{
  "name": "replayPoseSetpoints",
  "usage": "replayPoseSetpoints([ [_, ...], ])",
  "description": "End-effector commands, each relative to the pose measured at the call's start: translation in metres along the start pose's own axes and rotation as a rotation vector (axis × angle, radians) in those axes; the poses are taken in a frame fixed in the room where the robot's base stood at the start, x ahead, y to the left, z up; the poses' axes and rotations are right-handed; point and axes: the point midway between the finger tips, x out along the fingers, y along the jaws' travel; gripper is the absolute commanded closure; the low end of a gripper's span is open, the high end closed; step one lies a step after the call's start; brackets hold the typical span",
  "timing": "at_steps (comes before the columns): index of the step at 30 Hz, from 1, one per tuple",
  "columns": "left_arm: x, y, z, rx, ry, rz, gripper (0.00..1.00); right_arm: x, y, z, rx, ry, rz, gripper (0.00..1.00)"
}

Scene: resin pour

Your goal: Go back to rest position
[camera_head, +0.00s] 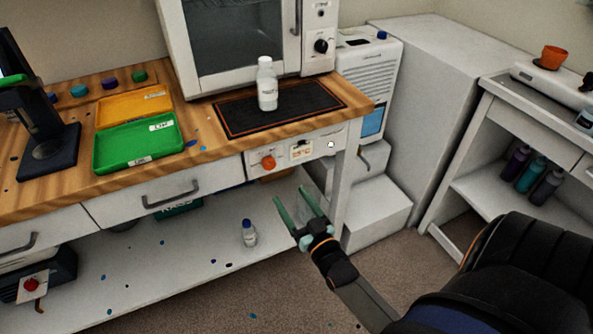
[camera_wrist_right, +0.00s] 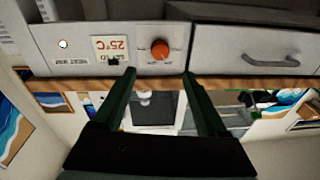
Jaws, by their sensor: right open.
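My right gripper (camera_head: 297,208) is open and empty in the head view. It hangs in front of the bench, below the front panel with the orange knob and apart from it. In the right wrist view its two green fingers (camera_wrist_right: 160,88) stand apart with nothing between them. My left gripper is in neither view. A white bottle with a label (camera_head: 267,84) stands upright on the black mat (camera_head: 310,98) on the bench top.
The orange knob (camera_head: 268,162) also shows in the wrist view (camera_wrist_right: 160,49). Green tray (camera_head: 112,157) and orange tray (camera_head: 120,112) lie on the wooden bench. A small bottle (camera_head: 249,233) stands on the lower shelf. A white oven (camera_head: 245,40) stands behind the mat.

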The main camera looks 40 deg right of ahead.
Motion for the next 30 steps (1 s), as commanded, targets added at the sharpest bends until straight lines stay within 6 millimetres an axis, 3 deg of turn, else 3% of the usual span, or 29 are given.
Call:
replayPoseSetpoints([
  [6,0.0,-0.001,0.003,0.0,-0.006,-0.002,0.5,-0.017,0.0,0.0,0.0,0.0,-0.001,0.25],
  [23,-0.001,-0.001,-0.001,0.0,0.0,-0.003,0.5,-0.018,-0.001,0.0,0.001,-0.001,-0.001,0.25],
  [26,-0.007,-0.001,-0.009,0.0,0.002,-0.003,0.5,-0.022,-0.009,-0.002,-0.004,-0.043,-0.023,0.25],
  [30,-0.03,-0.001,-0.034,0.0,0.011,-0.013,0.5,-0.049,-0.044,0.002,-0.027,-0.244,-0.117,0.25],
])
